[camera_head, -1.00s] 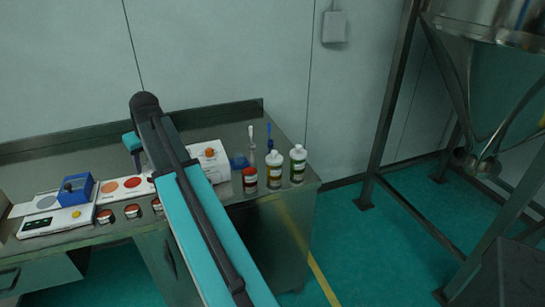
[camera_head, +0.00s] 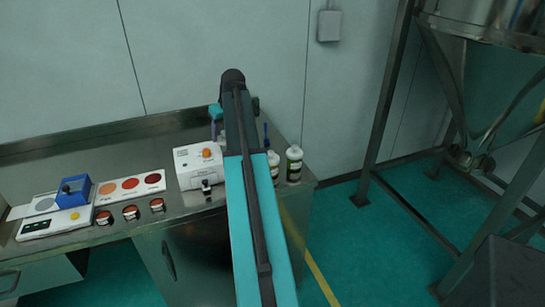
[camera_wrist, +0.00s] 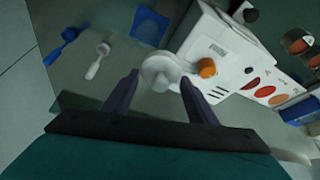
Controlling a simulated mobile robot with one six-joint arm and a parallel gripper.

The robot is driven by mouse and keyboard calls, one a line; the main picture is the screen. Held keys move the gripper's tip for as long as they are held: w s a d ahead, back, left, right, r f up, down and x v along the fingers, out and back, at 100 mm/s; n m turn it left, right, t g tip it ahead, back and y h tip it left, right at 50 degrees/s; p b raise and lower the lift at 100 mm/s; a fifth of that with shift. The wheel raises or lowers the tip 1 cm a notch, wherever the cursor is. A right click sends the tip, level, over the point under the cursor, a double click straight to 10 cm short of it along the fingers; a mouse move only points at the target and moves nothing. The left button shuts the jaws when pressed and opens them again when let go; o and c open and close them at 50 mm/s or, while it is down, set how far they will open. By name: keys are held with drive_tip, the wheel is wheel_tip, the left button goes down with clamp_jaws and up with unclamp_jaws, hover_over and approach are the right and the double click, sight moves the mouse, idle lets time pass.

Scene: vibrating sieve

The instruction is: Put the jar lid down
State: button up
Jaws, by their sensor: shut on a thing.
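The jar lid (camera_wrist: 155,68), a pale round disc with a small knob, sits between the two dark fingers of my gripper (camera_wrist: 160,88) in the wrist view. My gripper is shut on it and holds it over the bench, near the white machine. In the head view my arm covers the lid and most of the gripper.
The white machine with an orange knob (camera_head: 196,167) stands on the metal bench (camera_head: 140,135). A blue square (camera_wrist: 149,26), a white scoop (camera_wrist: 98,60) and a blue scoop (camera_wrist: 67,41) lie around. Bottles (camera_head: 294,165) stand at the right end. Open jars (camera_head: 130,213) line the front.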

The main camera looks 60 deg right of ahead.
drive_tip(key=s+d+f+m, duration=0.1)
drive_tip(key=s+d, duration=1.1)
drive_tip(key=d, duration=0.3)
drive_tip(key=shift+f+h+p, duration=0.25)
drive_tip(key=shift+h+p, duration=0.05)
drive_tip(key=shift+p, duration=0.05)
drive_tip(key=shift+f+p, duration=0.85)
drive_tip(key=shift+f, duration=2.3)
drive_tip(key=shift+f+p, duration=0.5)
drive_tip(key=shift+f, duration=1.35)
drive_tip(key=shift+f, duration=0.15)
drive_tip(key=o, duration=1)
